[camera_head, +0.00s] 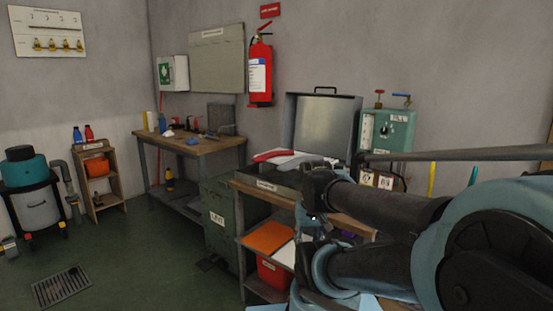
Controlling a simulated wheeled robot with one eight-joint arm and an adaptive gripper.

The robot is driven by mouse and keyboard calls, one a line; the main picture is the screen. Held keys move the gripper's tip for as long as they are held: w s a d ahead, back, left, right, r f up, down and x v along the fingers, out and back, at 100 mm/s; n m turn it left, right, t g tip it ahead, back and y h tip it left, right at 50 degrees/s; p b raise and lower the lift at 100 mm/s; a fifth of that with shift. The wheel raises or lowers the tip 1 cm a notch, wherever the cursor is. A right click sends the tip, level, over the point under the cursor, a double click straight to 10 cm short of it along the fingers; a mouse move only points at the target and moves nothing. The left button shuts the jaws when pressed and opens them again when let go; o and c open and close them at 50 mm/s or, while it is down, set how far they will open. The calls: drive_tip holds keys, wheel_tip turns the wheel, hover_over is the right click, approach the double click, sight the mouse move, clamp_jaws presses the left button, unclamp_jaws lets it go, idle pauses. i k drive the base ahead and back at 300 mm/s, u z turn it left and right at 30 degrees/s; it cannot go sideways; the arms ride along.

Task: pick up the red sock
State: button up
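A red item (271,155) lies on the workbench (262,182), at the left front of an open grey case; it looks like the red sock, but it is too small to be sure. A whitish item (288,161) lies against it on the right. My gripper (312,205) is at the end of my arm, which reaches in from the right. It is low and to the right of the red item, apart from it in the picture, by the bench's front edge. Its fingers are dark and small, so I cannot tell whether they are open or hold anything.
A green cabinet (222,222) stands left of the bench, and a wooden table (190,145) is farther back.

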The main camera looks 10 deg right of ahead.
sight(268, 156)
drive_tip(key=z, duration=3)
drive_tip(key=k, duration=1.9)
drive_tip(key=u, duration=2.1)
